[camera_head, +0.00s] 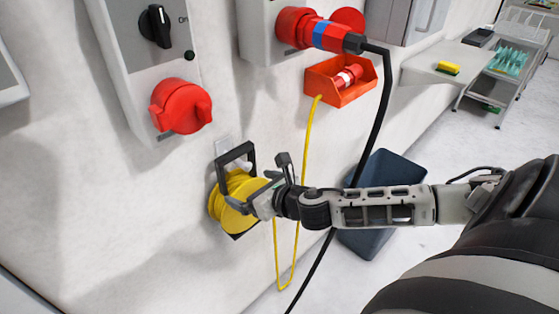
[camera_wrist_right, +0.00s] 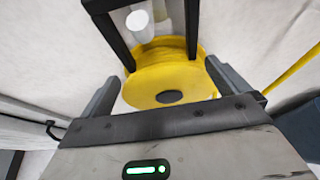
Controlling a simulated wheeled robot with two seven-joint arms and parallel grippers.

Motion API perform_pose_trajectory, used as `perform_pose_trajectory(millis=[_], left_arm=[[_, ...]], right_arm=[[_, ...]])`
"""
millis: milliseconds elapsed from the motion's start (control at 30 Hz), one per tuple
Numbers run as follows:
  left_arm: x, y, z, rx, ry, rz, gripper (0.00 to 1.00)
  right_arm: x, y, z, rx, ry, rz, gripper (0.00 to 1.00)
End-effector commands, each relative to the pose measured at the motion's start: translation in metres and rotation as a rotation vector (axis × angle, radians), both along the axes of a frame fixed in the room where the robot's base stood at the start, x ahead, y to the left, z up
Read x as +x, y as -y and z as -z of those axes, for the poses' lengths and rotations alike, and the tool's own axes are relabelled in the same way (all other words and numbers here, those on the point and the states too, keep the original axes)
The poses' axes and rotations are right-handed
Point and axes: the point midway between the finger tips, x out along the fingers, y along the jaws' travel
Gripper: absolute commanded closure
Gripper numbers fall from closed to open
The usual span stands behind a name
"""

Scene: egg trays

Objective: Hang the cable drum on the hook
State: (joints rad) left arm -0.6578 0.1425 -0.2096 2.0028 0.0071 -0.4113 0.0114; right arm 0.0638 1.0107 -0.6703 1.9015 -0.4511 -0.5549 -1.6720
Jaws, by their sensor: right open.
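The cable drum is yellow with a black frame handle, and it is at the wall in the head view (camera_head: 219,207). In the right wrist view the drum (camera_wrist_right: 165,78) lies straight ahead, its dark hub facing me. The pale hook (camera_head: 222,147) is on the wall at the drum's handle. In the wrist view the hook's white end (camera_wrist_right: 139,25) shows within the handle's opening; the handle's top is cut off. My right gripper (camera_head: 254,191) is open, its fingers on either side of the drum's near part. Finger contact is unclear. My left gripper is not in view.
A red bin (camera_head: 340,92) with a yellow cable hanging from it is right of the drum. A black cable runs down from a red plug (camera_head: 318,34), passing my right arm. A dark blue tub (camera_head: 392,172) stands behind the arm.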

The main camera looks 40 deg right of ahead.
Motion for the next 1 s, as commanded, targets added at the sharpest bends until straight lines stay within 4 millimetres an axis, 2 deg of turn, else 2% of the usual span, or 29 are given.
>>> perform_pose_trajectory(millis=[33,200,500,700,1000], left_arm=[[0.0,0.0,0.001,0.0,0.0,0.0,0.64],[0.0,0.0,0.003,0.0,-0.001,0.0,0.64],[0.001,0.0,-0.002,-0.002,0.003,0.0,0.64],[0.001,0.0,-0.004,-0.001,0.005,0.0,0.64],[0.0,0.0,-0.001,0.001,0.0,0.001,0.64]], right_arm=[[-0.013,0.002,-0.003,-0.005,-0.005,-0.003,0.0],[-0.052,0.004,-0.02,-0.007,-0.004,-0.004,0.0],[-0.098,0.008,-0.042,-0.006,-0.002,-0.004,0.0],[-0.112,0.009,-0.049,-0.003,0.002,-0.001,0.0],[-0.113,0.009,-0.05,0.002,0.005,-0.001,0.0]])
